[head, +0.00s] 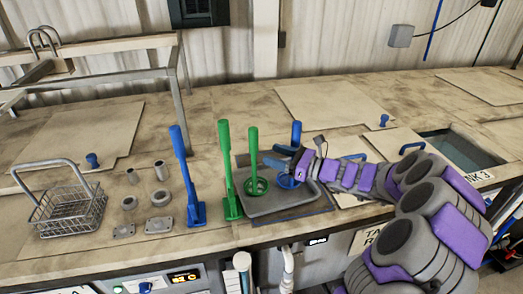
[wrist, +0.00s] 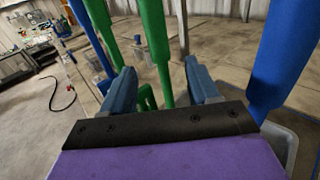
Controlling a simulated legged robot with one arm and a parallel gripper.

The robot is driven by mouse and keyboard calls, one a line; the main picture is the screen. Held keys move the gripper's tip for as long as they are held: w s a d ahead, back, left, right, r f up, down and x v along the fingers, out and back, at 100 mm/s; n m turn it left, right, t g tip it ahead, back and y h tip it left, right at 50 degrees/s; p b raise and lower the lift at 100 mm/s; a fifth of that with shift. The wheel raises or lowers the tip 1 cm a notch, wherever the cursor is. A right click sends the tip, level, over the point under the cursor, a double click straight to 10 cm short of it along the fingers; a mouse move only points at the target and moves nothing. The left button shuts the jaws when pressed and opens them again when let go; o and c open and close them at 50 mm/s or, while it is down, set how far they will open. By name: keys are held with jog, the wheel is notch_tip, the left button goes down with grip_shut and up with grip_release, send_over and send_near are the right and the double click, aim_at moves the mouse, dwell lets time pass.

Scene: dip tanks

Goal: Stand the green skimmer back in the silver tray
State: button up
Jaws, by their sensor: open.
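The green skimmer (head: 253,147) stands upright, its round ringed head low over the left part of the silver tray (head: 275,208); whether it rests on the tray I cannot tell. My gripper (head: 284,163) is open and reaches in from the right, close beside the green handle. In the wrist view the handle (wrist: 153,40) shows between and just past the open fingertips (wrist: 160,90); contact is not clear. The tray also shows at the lower right of the wrist view (wrist: 283,140).
A blue tool (head: 296,133) stands behind my gripper. A second green tool (head: 227,165) with a flat foot stands just left of the tray, and a tall blue one (head: 183,165) further left. A wire basket (head: 68,212) and small metal parts lie left. A tank opening (head: 455,150) is right.

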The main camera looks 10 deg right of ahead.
jog(key=shift+v, duration=1.6)
jog(key=s+a+r+n+g+h, duration=0.2)
jog(key=s+a+n+g, duration=1.15)
jog(key=s+a, duration=0.75)
jog(key=s+d+f+n+h, duration=0.25)
jog(key=s+n+h, duration=0.35)
jog(key=s, duration=0.5)
jog(key=s+d+f+n+h, duration=0.2)
jog(key=s+d+n+h, duration=0.3)
jog(key=s+d, duration=0.4)
jog(key=shift+s+d+n+h, duration=0.35)
jog(key=shift+s+n+h, duration=0.1)
jog(key=shift+n, duration=0.3)
jog(key=shift+f, duration=0.1)
notch_tip(320, 180, down, 7)
jog(key=b, duration=0.7)
